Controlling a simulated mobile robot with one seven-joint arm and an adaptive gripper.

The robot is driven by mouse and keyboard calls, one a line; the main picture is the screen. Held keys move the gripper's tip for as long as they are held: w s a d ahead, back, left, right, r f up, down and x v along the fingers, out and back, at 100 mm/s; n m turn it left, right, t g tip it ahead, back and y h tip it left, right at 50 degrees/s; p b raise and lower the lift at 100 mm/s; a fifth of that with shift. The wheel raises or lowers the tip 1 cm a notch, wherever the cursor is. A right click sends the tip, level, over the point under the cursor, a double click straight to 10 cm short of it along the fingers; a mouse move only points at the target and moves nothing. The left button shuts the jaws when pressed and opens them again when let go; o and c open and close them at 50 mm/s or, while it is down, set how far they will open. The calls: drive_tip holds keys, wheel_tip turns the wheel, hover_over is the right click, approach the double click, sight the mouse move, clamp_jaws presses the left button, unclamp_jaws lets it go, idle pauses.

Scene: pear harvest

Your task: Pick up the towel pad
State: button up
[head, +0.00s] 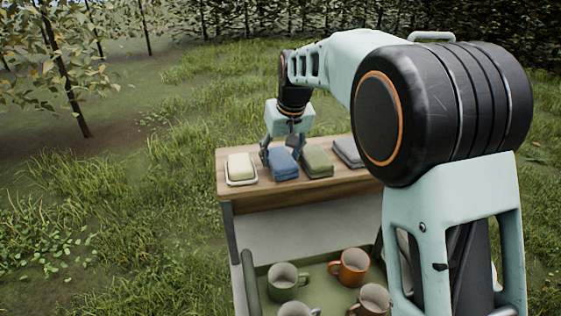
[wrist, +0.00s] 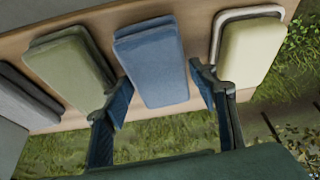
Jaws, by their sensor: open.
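Folded cloth-like pads lie in a row on the wooden shelf top. A blue pad (head: 284,166) is in the middle of the row, and it also shows in the wrist view (wrist: 152,65). A green pad (head: 316,161) lies beside it, also in the wrist view (wrist: 68,72). A grey folded stack (head: 348,152) lies at the far right in the head view. My gripper (wrist: 160,88) is open and empty, with its fingers on either side of the blue pad's end in the wrist view. I cannot tell whether they touch it. In the head view my gripper (head: 281,150) is behind the blue pad.
Below the wooden top (head: 290,190), a lower tray holds several mugs, including a green one (head: 285,281) and an orange one (head: 350,266). Grass surrounds the cart.

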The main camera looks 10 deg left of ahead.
drive_tip(key=shift+w+f, duration=0.2)
drive_tip(key=shift+f, duration=0.3)
drive_tip(key=c, duration=0.8)
drive_tip(key=shift+r, duration=0.2)
drive_tip(key=shift+c, duration=0.2)
drive_tip(key=shift+r, duration=0.3)
wheel_tip(320, 180, up, 2)
drive_tip(key=shift+r, duration=0.1)
drive_tip(key=s+r, duration=0.1)
drive_tip(key=s+d+r, duration=0.1)
drive_tip(key=r, duration=0.1)
drive_tip(key=s+r, duration=0.1)
drive_tip(key=r, duration=0.1)
drive_tip(key=shift+s+d+b, duration=0.2)
drive_tip(key=shift+s+b, duration=0.2)
drive_tip(key=s+d+r+b, duration=0.1)
drive_tip(key=s+d+r, duration=0.3)
drive_tip(key=s, duration=0.5)
drive_tip(key=shift+r+b, duration=0.3)
drive_tip(key=shift+r, duration=0.15)
